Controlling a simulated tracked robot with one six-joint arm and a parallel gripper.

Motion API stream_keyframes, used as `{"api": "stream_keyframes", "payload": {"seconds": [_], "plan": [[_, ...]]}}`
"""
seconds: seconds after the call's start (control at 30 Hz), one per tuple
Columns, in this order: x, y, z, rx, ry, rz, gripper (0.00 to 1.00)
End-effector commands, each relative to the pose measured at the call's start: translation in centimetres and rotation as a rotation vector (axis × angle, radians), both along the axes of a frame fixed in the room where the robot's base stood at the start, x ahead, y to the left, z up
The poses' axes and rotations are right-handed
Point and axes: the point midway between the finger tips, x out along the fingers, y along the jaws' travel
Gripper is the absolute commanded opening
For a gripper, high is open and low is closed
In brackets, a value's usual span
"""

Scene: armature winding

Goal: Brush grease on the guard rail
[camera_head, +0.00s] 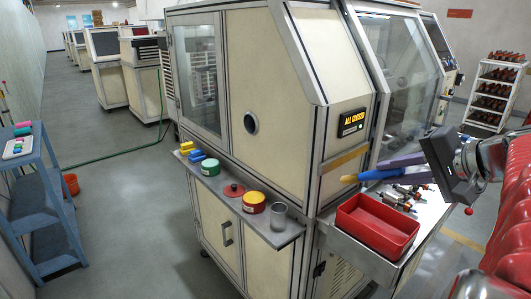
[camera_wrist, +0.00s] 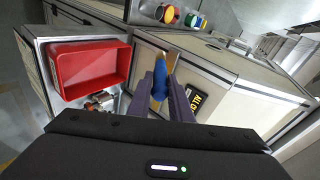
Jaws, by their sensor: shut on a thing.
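My gripper (camera_head: 378,171), with purple fingers, is shut on the blue handle of a brush (camera_head: 370,175). The brush points left, its pale yellow tip in front of the machine's corner. In the wrist view the brush (camera_wrist: 160,85) stands between the fingers (camera_wrist: 164,92), tip away from me. A tan strip, seemingly the guard rail (camera_head: 343,159), runs under the lit "ALL CLOSED" sign (camera_head: 352,122); the tip appears just below it, and I cannot tell whether they touch. An open yellow-and-red tin (camera_head: 253,203) stands on the side shelf beside a red lid (camera_head: 234,190).
The shelf (camera_head: 269,236) also holds a green tin (camera_head: 210,168), yellow and blue blocks and a grey cup (camera_head: 279,215). A red tray (camera_head: 377,226) and several armatures (camera_head: 398,201) lie on the front ledge below my gripper.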

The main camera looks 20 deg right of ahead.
Motion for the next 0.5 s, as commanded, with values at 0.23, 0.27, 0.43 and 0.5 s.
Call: {"api": "stream_keyframes", "payload": {"seconds": [0.23, 0.27, 0.43, 0.5], "plan": [[-0.08, -0.01, 0.01, 0.0, 0.0, 0.0, 0.0], [-0.08, -0.01, 0.01, 0.0, 0.0, 0.0, 0.0], [-0.51, -0.2, 0.01, 0.0, 0.0, -0.001, 0.0], [-0.95, -0.35, 0.0, 0.001, 0.0, -0.002, 0.0]]}}
